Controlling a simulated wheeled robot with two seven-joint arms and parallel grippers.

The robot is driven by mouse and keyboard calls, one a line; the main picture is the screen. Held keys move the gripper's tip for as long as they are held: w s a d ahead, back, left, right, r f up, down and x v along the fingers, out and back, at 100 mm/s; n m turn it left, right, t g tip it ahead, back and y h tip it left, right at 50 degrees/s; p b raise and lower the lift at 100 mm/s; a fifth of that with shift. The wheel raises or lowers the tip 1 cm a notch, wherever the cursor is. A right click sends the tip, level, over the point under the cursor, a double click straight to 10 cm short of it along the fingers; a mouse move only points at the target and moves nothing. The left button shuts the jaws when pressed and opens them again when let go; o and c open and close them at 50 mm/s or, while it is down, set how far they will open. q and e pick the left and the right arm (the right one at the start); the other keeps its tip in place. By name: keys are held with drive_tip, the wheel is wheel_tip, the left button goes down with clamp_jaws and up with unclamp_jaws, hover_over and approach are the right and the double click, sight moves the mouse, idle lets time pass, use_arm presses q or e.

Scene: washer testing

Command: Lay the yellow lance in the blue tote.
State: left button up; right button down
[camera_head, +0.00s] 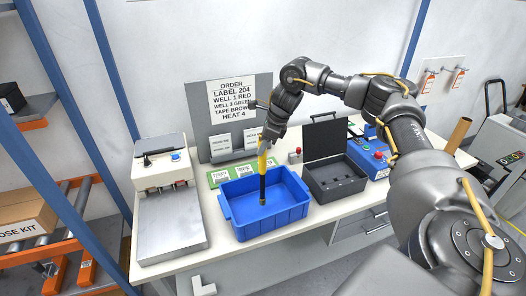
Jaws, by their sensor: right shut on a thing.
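The blue tote (266,229) stands on the white bench, open at the top. The yellow lance (262,163) has a yellow upper part and a dark lower shaft. It hangs almost upright, with its lower end over or inside the tote; whether it touches the tote floor I cannot tell. My right gripper (266,140) is shut on the lance near its top, above the back edge of the tote. My left gripper is not in view.
An open dark case (335,183) stands right of the tote, beside a blue control box (370,157). A sealer-like machine with a metal plate (170,224) stands left. Behind are a green board (217,178) and an order sign (232,100).

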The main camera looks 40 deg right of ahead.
wheel_tip(320, 180, down, 2)
drive_tip(key=shift+f+p, duration=0.1)
drive_tip(key=shift+p, duration=0.65)
drive_tip(key=shift+d+f, duration=0.15)
drive_tip(key=shift+f, duration=0.15)
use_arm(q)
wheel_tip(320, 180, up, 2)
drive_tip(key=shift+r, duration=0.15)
use_arm(e)
drive_tip(key=shift+f, duration=0.2)
drive_tip(key=c, duration=1.1)
unclamp_jaws()
drive_tip(key=shift+c, duration=0.2)
